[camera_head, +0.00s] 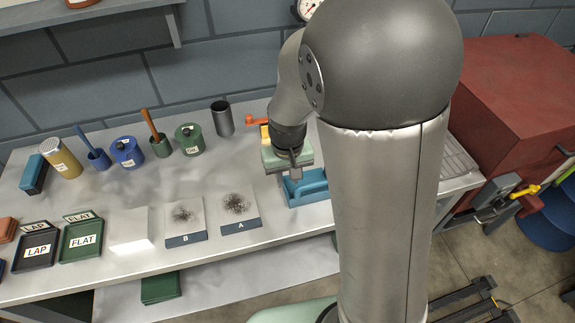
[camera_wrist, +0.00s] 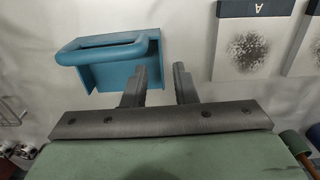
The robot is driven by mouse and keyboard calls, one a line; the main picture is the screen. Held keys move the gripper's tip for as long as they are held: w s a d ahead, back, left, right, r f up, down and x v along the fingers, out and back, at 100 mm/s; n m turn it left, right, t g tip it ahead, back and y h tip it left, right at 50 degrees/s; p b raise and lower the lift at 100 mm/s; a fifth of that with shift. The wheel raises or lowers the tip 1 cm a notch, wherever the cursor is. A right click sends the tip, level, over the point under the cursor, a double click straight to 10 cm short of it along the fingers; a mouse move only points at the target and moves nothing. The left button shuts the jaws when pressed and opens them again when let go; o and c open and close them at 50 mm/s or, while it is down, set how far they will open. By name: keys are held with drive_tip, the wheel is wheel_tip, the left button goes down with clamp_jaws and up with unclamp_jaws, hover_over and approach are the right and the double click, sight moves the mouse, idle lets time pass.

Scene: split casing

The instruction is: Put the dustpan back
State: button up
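The dustpan (camera_head: 308,190) is a teal-blue open-fronted pan with a bar handle. It sits on the grey bench right of card A, partly hidden by my gripper and arm in the head view. In the wrist view the dustpan (camera_wrist: 118,72) lies left of my gripper, its looped handle toward the upper left. My gripper (camera_wrist: 160,85) is open, with bare bench between its two dark fingers. The left finger overlaps the pan's right edge in the picture; I cannot tell whether they touch. In the head view my gripper (camera_head: 292,180) is over or beside the pan.
Cards A (camera_head: 240,212) and B (camera_head: 185,220) with dark filings lie left of the dustpan. Pots, a green tin (camera_head: 189,140) and a dark cup (camera_head: 222,118) line the back. A red cabinet (camera_head: 510,100) stands at right. My arm hides part of the bench.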

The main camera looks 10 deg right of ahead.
wheel_tip(320, 180, up, 5)
drive_tip(key=s+d+r, duration=0.2)
drive_tip(key=s+d, duration=0.1)
drive_tip(key=s, duration=0.4)
drive_tip(key=s+d+r+m+t, duration=0.1)
drive_tip(key=s+d+r, duration=0.1)
drive_tip(key=s, duration=0.6)
drive_tip(key=shift+d+r, duration=0.25)
drive_tip(key=shift+d, duration=0.35)
drive_tip(key=shift+s, duration=0.1)
